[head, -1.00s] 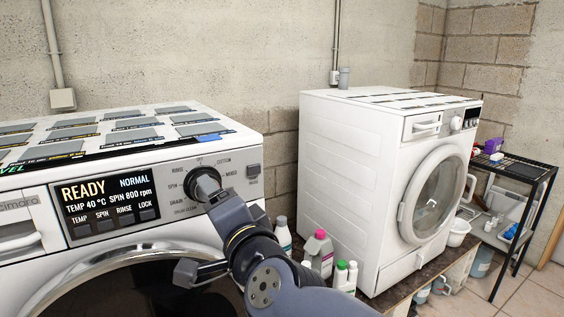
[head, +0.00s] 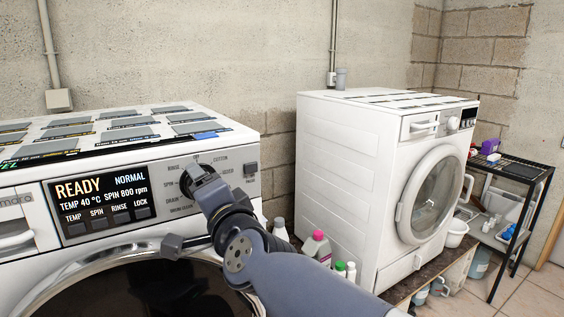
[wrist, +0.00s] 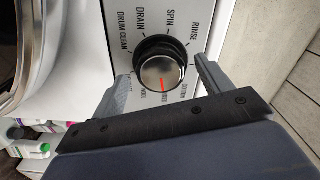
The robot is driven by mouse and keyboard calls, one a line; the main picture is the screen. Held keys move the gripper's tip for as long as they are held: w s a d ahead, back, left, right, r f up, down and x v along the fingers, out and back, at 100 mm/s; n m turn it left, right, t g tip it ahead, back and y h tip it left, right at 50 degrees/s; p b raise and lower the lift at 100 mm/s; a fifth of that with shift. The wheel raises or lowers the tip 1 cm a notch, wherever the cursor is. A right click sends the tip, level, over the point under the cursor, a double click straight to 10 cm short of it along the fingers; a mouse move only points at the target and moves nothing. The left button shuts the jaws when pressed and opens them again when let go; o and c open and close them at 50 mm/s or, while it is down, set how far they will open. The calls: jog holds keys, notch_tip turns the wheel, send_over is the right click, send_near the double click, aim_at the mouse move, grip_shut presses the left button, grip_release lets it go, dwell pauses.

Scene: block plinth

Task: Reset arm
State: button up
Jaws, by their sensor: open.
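The front-left washing machine has a display panel (head: 103,200) reading READY, NORMAL, TEMP 40 °C and SPIN 800 rpm. Its round silver dial (wrist: 162,72) has a red mark pointing down in the wrist view. Printed labels such as SPIN, RINSE, DRAIN and DRUM CLEAN ring it. My gripper (wrist: 162,75) is open, with one finger on each side of the dial and nothing held. Whether the fingers touch the dial cannot be told. In the head view my gripper (head: 196,178) covers most of the dial.
A second white washer (head: 385,180) stands to the right. Bottles (head: 318,246) stand between the machines. A black shelf (head: 515,185) holds small items at far right. The round door (head: 140,290) of the front washer lies below my arm. A handle-like grey part (head: 172,246) sits beside my wrist.

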jog(key=p+v, duration=0.4)
jog(key=v, duration=0.7)
jog(key=w+a+n+p, duration=0.6)
jog(key=w+n, duration=0.3)
jog(key=n, duration=0.6)
jog(key=shift+w+n+p, duration=0.3)
jog(key=shift+n+p, duration=0.1)
jog(key=shift+d+f, duration=0.1)
jog(key=shift+f, duration=0.05)
